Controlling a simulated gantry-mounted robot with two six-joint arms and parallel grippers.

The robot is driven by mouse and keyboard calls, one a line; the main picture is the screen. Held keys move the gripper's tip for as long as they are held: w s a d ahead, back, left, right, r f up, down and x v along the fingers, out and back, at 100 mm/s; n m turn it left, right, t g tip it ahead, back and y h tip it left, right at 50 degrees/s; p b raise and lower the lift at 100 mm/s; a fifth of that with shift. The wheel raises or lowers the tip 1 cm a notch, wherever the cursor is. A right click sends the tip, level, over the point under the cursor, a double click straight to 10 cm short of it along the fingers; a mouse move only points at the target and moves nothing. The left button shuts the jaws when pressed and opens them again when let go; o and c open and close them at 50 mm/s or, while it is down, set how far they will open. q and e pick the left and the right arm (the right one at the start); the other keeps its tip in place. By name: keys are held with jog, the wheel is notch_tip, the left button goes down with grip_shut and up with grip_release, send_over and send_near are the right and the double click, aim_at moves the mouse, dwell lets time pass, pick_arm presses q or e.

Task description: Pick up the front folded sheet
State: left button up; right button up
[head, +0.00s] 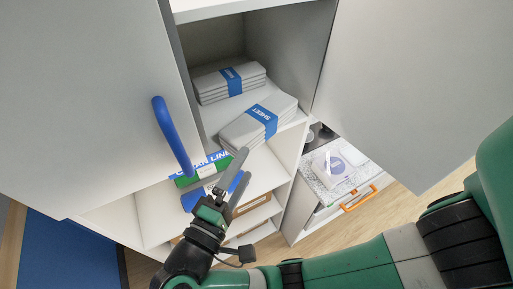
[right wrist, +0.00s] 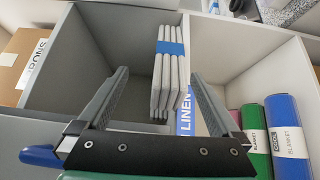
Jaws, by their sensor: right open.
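The front folded sheet (head: 258,122) is a white folded stack with a blue band reading SHEET. It lies at the front of the cabinet shelf, angled, close to its edge. A second, similar folded sheet (head: 229,82) lies behind it. My right gripper (head: 245,163) is open and empty, just below and in front of the front sheet. In the right wrist view a white folded stack with a blue band (right wrist: 168,72) shows beyond and between the spread fingers (right wrist: 158,80), with no visible grip on it. My left gripper is not in view.
Open grey doors flank the cabinet; the left one has a blue handle (head: 172,135). Below are a blue linen label (right wrist: 185,110), green (right wrist: 255,140) and blue (right wrist: 288,135) blanket rolls and a cardboard box (right wrist: 25,60). A drawer with an orange handle (head: 358,198) is at right.

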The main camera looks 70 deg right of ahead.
aim_at(259, 140)
pick_arm(q)
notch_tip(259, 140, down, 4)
jog(key=b, duration=0.2)
pick_arm(e)
jog(key=d+p, duration=0.1)
jog(key=d, duration=0.1)
jog(key=d+f+p, duration=0.1)
jog(key=d, duration=0.1)
jog(key=d+f+p, duration=0.1)
jog(key=d, duration=0.1)
jog(key=shift+d+f, duration=0.15)
jog(key=shift+f, duration=0.1)
jog(key=d, duration=0.1)
jog(key=d+p, duration=0.1)
jog(key=d, duration=0.1)
jog(key=d+p, duration=0.1)
jog(key=shift+d+r, duration=0.15)
jog(key=shift+r, duration=0.25)
jog(key=shift+d+f, duration=0.15)
jog(key=shift+d, duration=0.3)
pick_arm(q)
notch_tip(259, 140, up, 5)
pick_arm(e)
grip_shut()
